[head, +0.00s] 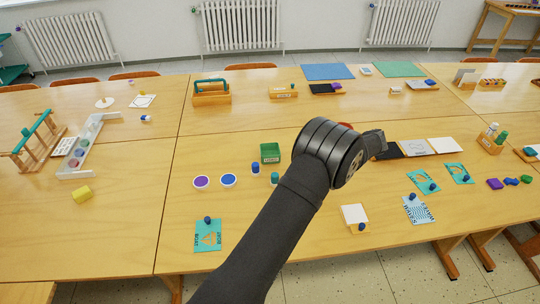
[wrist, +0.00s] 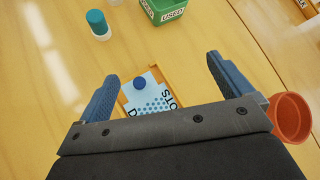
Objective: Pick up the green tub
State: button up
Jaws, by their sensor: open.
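A small green open-topped tub (wrist: 167,13) labelled "USED" is at the top of the wrist view. It also shows in the head view, a green box (head: 270,153) left of my arm. A small cylindrical pot with a teal lid (wrist: 97,22) stands left of it in the wrist view; it also shows in the head view (head: 275,178). My gripper (wrist: 162,70) is open, its two blue fingers apart with nothing gripped. In the head view my arm hides most of the gripper.
A wooden tray with a printed card and a blue knob (wrist: 139,83) shows between the fingers. A terracotta bowl (wrist: 290,118) is close beside the right finger. A blue pot (head: 255,168) and round purple (head: 201,182) and blue (head: 228,180) discs are left of my arm.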

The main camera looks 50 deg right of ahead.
jog(key=w+a+r+n+g+h, duration=0.1)
jog(key=w+a+n+g, duration=0.1)
jog(key=w+n, duration=0.25)
jog(key=w+a+r+n+g, duration=0.2)
jog(key=w+n+g, duration=0.1)
jog(key=w+n, duration=0.15)
jog(key=n+g+h, duration=0.2)
jog(key=n+h, duration=0.1)
jog(key=n, duration=0.8)
send_near(270, 154)
jog(key=shift+w+f, duration=0.1)
jog(key=shift+f, duration=0.4)
jog(key=shift+x, duration=2.7)
jog(key=c, duration=1.1)
jog(key=shift+r, duration=0.1)
